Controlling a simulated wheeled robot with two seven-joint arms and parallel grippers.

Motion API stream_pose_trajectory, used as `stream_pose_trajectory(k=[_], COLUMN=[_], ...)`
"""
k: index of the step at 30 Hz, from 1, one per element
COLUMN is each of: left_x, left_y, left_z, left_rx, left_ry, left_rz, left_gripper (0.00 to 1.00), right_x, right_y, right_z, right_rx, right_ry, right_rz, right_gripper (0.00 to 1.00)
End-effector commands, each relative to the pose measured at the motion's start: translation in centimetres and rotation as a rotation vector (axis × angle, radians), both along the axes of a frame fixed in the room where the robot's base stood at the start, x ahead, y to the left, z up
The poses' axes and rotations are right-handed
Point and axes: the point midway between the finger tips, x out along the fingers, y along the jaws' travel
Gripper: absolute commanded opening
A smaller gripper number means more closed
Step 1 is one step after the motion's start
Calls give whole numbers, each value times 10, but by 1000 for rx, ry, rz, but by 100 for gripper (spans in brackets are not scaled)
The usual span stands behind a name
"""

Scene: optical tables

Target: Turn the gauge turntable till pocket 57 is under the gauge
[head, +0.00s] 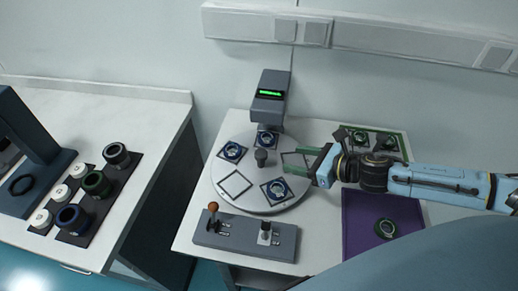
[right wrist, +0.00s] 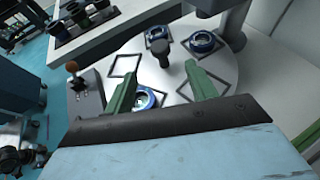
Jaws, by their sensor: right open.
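The round white gauge turntable (head: 255,201) has square pockets around a dark centre knob (head: 261,158); it also shows in the right wrist view (right wrist: 176,88). The dark gauge (head: 270,92), with a lit green display, stands at its back edge. A blue ring part (head: 267,139) sits in the pocket under the gauge. Other blue ring parts are at the left (head: 232,151) and front right (head: 277,190). The front-left pocket (head: 235,183) is empty. Pocket numbers are unreadable. My right gripper (head: 296,160), open with green fingers, is over the turntable's right side, pointing toward the knob (right wrist: 158,47).
A control box (head: 245,236) with an orange-knobbed lever stands in front of the turntable. A purple tray (head: 365,232) holding a dark ring lies at the right, with a green-edged tray (head: 405,146) behind. The left bench (head: 150,115) holds several rings and cups.

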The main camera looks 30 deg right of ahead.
Motion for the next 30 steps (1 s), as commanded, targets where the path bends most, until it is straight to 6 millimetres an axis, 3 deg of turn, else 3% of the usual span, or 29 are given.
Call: stream_pose_trajectory(k=[6, 24, 30], left_x=[-7, 0, 1], left_y=[0, -1, -2], left_z=[2, 9, 10], left_rx=[1, -2, -2], left_ry=[12, 0, -1], left_rz=[0, 0, -1], left_gripper=[0, 0, 0], right_x=[18, 88, 100], right_y=[10, 52, 60], right_z=[-6, -40, -48], right_rx=[4, 7, 5], right_ry=[-3, 1, 2], right_rz=[-3, -5, -5], right_gripper=[56, 56, 56])
